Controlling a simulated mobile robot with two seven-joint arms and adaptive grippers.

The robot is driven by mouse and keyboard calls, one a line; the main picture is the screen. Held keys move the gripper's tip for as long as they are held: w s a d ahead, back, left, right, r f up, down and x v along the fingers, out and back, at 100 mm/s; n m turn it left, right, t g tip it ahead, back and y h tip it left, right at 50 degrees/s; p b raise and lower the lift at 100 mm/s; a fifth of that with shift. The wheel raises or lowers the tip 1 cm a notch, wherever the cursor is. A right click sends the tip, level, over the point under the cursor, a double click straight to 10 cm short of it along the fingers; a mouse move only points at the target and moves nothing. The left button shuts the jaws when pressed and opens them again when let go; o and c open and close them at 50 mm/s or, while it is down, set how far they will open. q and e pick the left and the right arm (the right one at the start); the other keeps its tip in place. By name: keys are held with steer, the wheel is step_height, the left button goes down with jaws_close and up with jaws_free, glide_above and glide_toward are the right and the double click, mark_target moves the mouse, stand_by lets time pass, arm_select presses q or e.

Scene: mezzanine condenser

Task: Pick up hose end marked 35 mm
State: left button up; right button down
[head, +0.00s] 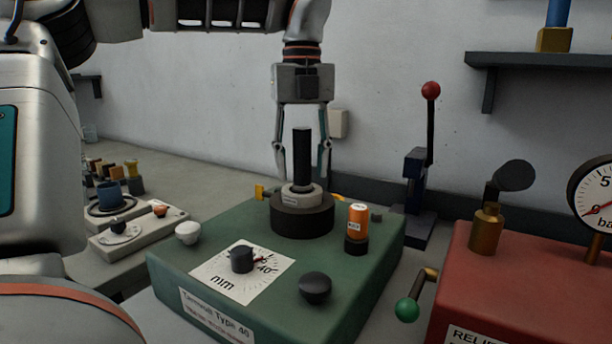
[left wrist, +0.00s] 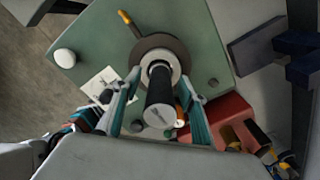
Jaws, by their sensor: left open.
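A black upright hose end (head: 302,150) stands in a pale grey collar (head: 301,196) on a dark round base (head: 302,222) of the green machine (head: 215,262). A small label on the collar is too small to read, so I cannot confirm 35 mm. My left gripper (head: 301,172) points down, open, with one finger on each side of the hose end. In the left wrist view the hose end (left wrist: 160,92) rises between the open fingers (left wrist: 158,84); I cannot tell whether they touch it. My right gripper is not in view.
The machine also carries an orange cylinder (head: 358,218), a dial (head: 242,259), a black knob (head: 315,288) and a white knob (head: 188,233). A red-knobbed lever (head: 430,92) stands behind right. A red box (head: 520,275) with a gauge (head: 597,195) is at right.

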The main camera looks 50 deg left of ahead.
arm_select(q)
steer(key=shift+f, duration=0.55)
jaws_close()
steer(key=shift+r, duration=0.2)
